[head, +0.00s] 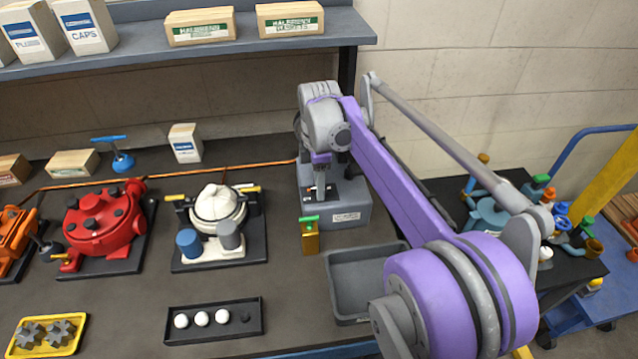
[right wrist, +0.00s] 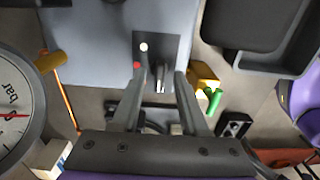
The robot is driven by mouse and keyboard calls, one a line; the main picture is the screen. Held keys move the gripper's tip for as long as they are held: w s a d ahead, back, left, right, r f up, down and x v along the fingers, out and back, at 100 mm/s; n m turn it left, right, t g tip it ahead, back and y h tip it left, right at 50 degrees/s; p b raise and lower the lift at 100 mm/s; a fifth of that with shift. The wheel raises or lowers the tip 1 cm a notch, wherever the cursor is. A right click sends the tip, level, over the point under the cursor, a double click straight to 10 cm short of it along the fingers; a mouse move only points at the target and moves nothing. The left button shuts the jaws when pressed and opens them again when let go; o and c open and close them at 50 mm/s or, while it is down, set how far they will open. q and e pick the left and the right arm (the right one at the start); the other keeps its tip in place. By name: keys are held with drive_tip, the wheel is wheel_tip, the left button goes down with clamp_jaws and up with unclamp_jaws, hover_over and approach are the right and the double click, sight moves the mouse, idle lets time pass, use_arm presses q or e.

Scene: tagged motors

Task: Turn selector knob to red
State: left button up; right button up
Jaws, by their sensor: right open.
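The grey control box (head: 345,215) stands at the back of the workbench, under my right gripper. In the right wrist view its black plate (right wrist: 170,48) carries a white dot (right wrist: 143,47) and a red dot (right wrist: 136,65). The selector knob (right wrist: 160,80), small and partly hidden, shows between the fingers; I cannot tell which dot it points to. My right gripper (head: 320,185) points down over the plate. In the right wrist view its fingers (right wrist: 160,77) are apart, one on each side of the knob; contact cannot be made out. My left gripper is not in view.
A brass block with a green top (head: 310,238) and an empty grey tray (head: 357,285) are close in front of the box. White (head: 217,212) and red (head: 100,225) motors stand to the left. A round gauge (right wrist: 15,115) is near my right wrist.

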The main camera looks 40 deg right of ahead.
clamp_jaws()
idle(0.6)
drive_tip(key=m, duration=0.8)
drive_tip(key=shift+w+d+m+p, duration=0.1)
drive_tip(key=shift+m+p, duration=0.2)
drive_tip(key=shift+p, duration=0.05)
drive_tip(key=m, duration=0.4)
drive_tip(key=shift+d+m, duration=0.1)
drive_tip(key=shift+m, duration=2.4)
